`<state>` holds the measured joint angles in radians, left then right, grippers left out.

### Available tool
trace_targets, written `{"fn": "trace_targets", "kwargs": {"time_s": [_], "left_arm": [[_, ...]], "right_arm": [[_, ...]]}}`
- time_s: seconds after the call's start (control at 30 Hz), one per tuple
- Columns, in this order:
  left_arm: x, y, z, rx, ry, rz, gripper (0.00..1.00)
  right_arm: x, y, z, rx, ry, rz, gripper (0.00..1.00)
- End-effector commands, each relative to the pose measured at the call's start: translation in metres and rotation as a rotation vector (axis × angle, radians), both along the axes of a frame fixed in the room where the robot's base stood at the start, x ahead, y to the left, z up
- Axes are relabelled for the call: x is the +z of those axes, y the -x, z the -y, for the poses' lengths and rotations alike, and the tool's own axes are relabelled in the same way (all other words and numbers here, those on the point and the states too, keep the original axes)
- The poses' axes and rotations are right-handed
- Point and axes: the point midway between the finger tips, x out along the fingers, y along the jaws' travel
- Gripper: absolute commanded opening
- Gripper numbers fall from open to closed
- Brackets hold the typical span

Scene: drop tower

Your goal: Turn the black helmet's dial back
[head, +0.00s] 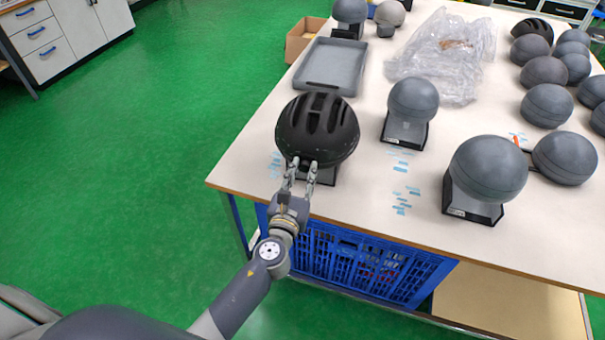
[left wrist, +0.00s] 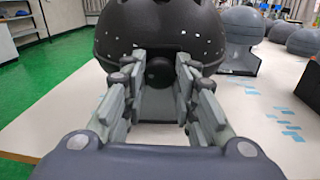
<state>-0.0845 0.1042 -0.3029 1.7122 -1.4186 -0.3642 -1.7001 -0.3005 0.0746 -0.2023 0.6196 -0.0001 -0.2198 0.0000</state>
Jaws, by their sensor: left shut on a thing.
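The black helmet (head: 318,122) sits on a dark stand near the table's left front corner. It fills the top of the left wrist view (left wrist: 158,28). Its round dark dial (left wrist: 159,70) shows low on the helmet's near side. My left gripper (head: 302,166) reaches up from the front to the helmet's lower near edge. Its fingers stand on both sides of the dial and are shut on it. The exact contact is hard to see. My right gripper is not in view.
The white table (head: 368,200) holds grey headforms on stands (head: 412,100) and (head: 488,168) to the right. A grey tray (head: 331,66) and clear plastic wrap (head: 442,55) lie behind. Blue crates (head: 360,262) stand under the table. Green floor is open at left.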

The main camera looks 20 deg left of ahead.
Motion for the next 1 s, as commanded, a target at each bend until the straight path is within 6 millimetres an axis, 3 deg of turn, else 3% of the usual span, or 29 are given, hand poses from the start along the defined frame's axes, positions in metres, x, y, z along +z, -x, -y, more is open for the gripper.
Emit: {"fn": "trace_targets", "kwargs": {"time_s": [1.0], "left_arm": [[-0.003, 0.0, -0.002, -0.027, 0.934, 0.046, 0.03]], "right_arm": [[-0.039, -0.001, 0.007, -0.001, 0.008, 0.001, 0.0]]}}
